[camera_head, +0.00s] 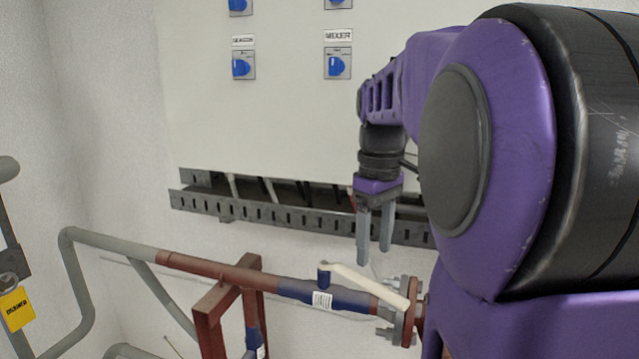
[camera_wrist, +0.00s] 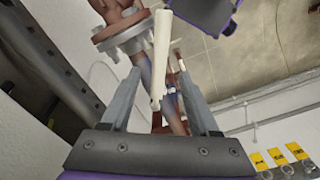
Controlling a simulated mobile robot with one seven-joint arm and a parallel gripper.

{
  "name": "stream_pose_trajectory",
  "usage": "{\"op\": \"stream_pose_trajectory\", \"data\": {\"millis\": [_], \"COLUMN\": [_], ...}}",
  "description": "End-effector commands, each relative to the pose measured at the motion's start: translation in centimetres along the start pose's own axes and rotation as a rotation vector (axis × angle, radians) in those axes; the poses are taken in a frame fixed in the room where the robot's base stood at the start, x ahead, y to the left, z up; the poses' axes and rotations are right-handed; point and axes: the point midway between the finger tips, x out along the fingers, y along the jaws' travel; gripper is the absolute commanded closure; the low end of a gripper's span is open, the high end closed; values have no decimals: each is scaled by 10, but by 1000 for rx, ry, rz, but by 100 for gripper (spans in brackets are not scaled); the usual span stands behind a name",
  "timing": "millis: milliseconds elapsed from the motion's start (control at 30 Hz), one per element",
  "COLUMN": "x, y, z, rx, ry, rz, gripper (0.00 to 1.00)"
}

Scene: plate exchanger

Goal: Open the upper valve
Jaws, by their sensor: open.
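The upper valve (camera_head: 325,295) is a blue body with a white label on the brown pipe, low in the middle of the head view. Its cream lever (camera_head: 370,285) slants from the blue pivot down to the right, toward the flange. My gripper (camera_head: 374,257) is open and empty, pointing down just above the lever in the head view. In the wrist view the lever (camera_wrist: 161,55) shows between my two open fingers (camera_wrist: 160,90), with no clear contact. The blue valve body also shows in the wrist view (camera_wrist: 171,101), partly hidden behind the lever.
A bolted flange (camera_head: 410,312) adjoins the valve on the right. A perforated cable tray (camera_head: 270,210) runs along the wall behind my gripper. A brown frame (camera_head: 212,318) stands at lower left, and a grey railing (camera_head: 75,270) with a yellow tag (camera_head: 17,309) is further left.

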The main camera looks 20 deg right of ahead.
Motion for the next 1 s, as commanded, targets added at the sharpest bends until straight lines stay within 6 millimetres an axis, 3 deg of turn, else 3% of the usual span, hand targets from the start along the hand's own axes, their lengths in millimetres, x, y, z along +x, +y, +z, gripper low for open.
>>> {"op": "stream_pose_trajectory", "data": {"millis": [200,433,600,900,1000], "x": [-55,-96,-109,-111,-110], "y": [1,1,0,0,0], "z": [-1,-1,0,0,0], "rx": [0,0,0,0,0], "ry": [3,2,0,-1,-3], "rz": [3,2,0,-1,0], "gripper": [39,39,39,39,53]}}
